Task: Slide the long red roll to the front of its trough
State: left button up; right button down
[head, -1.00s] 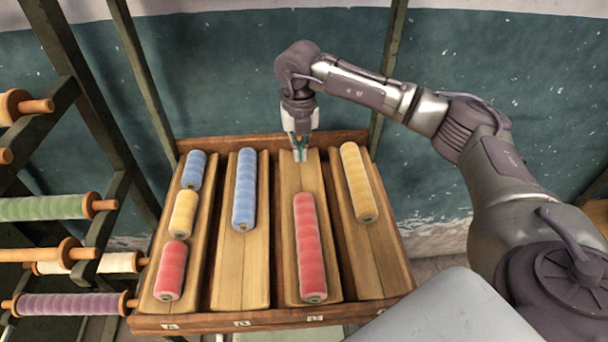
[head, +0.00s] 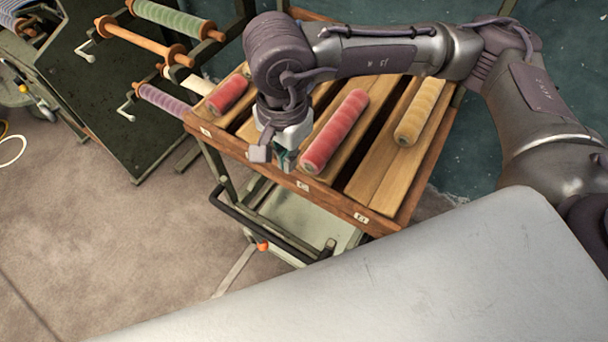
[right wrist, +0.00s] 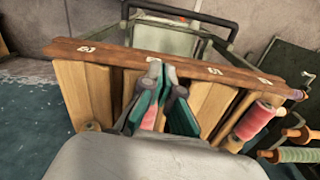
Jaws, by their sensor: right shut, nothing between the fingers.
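The long red roll (head: 335,132) lies lengthwise in its wooden trough (head: 376,86), its near end close to the front board. Bare trough shows behind its far end. My right gripper (head: 284,162) is shut and empty. It points down near the front board, left of the roll's near end. I cannot tell whether it touches anything. In the right wrist view, the fingertips (right wrist: 162,72) are over the front board, and a little of the long red roll (right wrist: 149,118) shows between the fingers. My left gripper is not in view.
A yellow roll (head: 420,112) lies in the trough to the right, and a short red roll (head: 229,95) to the left. My right arm hides the trough between the red rolls. The labelled front board (head: 330,199) edges the rack. A spool stand (head: 130,120) is at the left.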

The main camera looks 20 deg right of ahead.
aim_at(305, 163)
jog(key=f+p, duration=0.1)
jog(key=f, duration=0.2)
jog(key=w+d+f+p, duration=0.1)
jog(key=f+p, duration=0.1)
jog(key=f, duration=0.1)
jog(key=w+d+f+p, duration=0.1)
jog(key=f, duration=0.2)
jog(key=shift+w+d+f+p, duration=0.25)
jog(key=shift+f+p, duration=0.1)
jog(key=shift+p, duration=0.05)
jog(key=shift+w+d+f, duration=0.1)
jog(key=shift+w+d, duration=0.05)
jog(key=shift+d, duration=0.25)
jog(key=shift+w+f, duration=0.1)
jog(key=shift+w+d+f+b, duration=0.25)
jog(key=shift+d+b, duration=0.25)
jog(key=shift+b, duration=0.6)
jog(key=shift+w+d+r, duration=0.15)
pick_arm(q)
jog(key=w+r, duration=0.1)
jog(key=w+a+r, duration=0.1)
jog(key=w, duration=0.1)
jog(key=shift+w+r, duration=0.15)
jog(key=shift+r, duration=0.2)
pick_arm(e)
jog(key=shift+r, duration=0.15)
